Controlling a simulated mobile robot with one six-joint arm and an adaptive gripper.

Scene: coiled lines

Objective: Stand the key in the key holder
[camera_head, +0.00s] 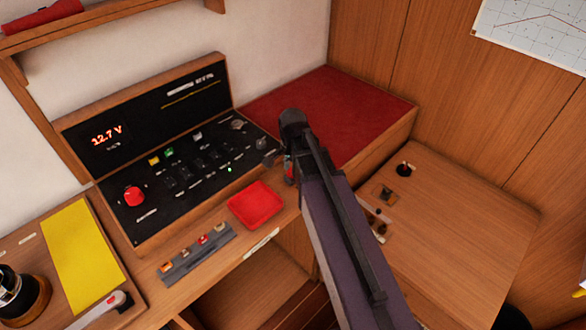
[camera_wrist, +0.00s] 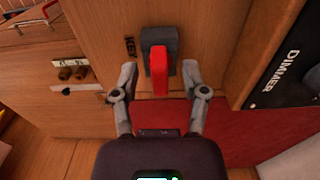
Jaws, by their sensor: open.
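The red key (camera_wrist: 159,76) shows in the wrist view with one end at a dark grey block, the key holder (camera_wrist: 152,37). It appears to stand in the holder, sticking out toward my gripper; its lower end is hidden. The word KEY is printed on the wood beside the block. My gripper (camera_wrist: 159,84) is open, with one finger on each side of the red key and a visible gap to it on both sides. In the head view my arm hides most of the gripper, and only a small bit of red shows beside it.
A red tray (camera_head: 256,206) lies on the wooden ledge near my gripper. The black switch panel (camera_head: 190,165) stands to the left, and a red cushion (camera_head: 330,110) is behind. A strip with several small coloured pieces (camera_head: 197,252) lies at the front.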

